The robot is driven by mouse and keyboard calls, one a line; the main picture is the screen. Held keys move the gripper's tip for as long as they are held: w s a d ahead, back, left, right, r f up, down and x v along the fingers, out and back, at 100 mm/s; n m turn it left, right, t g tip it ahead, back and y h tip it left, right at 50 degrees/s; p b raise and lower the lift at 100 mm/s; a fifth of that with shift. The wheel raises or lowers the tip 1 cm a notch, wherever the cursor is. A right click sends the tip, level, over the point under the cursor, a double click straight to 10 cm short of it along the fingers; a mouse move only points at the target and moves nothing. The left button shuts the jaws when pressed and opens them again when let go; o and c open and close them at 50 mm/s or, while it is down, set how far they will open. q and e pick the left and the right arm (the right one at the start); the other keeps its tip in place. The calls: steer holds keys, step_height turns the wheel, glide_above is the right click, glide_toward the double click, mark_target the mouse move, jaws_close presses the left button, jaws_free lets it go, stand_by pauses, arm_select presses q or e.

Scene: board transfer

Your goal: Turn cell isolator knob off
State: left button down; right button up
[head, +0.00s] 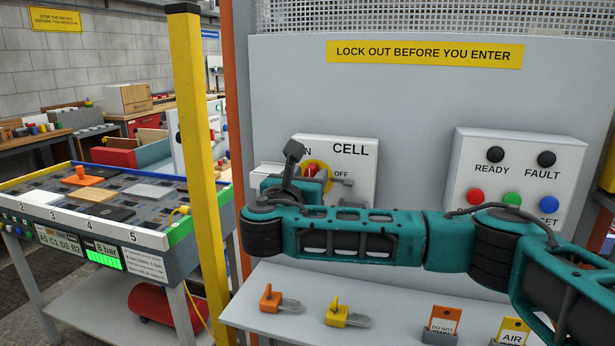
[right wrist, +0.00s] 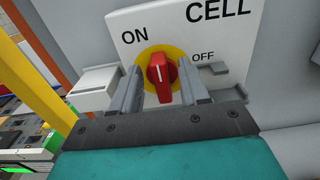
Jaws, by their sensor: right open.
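The cell isolator knob (right wrist: 161,78) is red with a white mark and sits on a yellow disc on the white CELL panel (head: 356,165). In the right wrist view its mark points about straight up, with ON at upper left and OFF at upper right. In the head view the red knob (head: 311,171) shows partly behind my right gripper (head: 318,177). In the right wrist view my right gripper (right wrist: 161,90) is open, one finger on each side of the knob. Small gaps show beside it; contact is not clear. My left gripper is not in view.
A READY/FAULT button box (head: 514,178) is on the wall to the right. Orange (head: 277,299) and yellow (head: 346,313) padlocks lie on the shelf (head: 385,297) below, near tag holders. A yellow post (head: 195,130) and a parts table (head: 45,222) stand left.

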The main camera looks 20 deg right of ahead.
jaws_close()
stand_by(0.5)
steer(key=shift+s+d+f+m+b, duration=0.25)
steer(key=shift+m+b, duration=0.6)
steer(key=shift+m, duration=2.15)
steer(key=shift+d+f+m+b, duration=0.25)
steer(key=shift+m+b, duration=0.6)
steer(key=shift+m, duration=2.15)
steer(key=shift+s+d+f+m+b, duration=0.25)
steer(key=shift+m+b, duration=0.6)
steer(key=shift+m, duration=2.15)
steer(key=shift+w+a+f, duration=0.1)
steer(key=shift+a, duration=0.05)
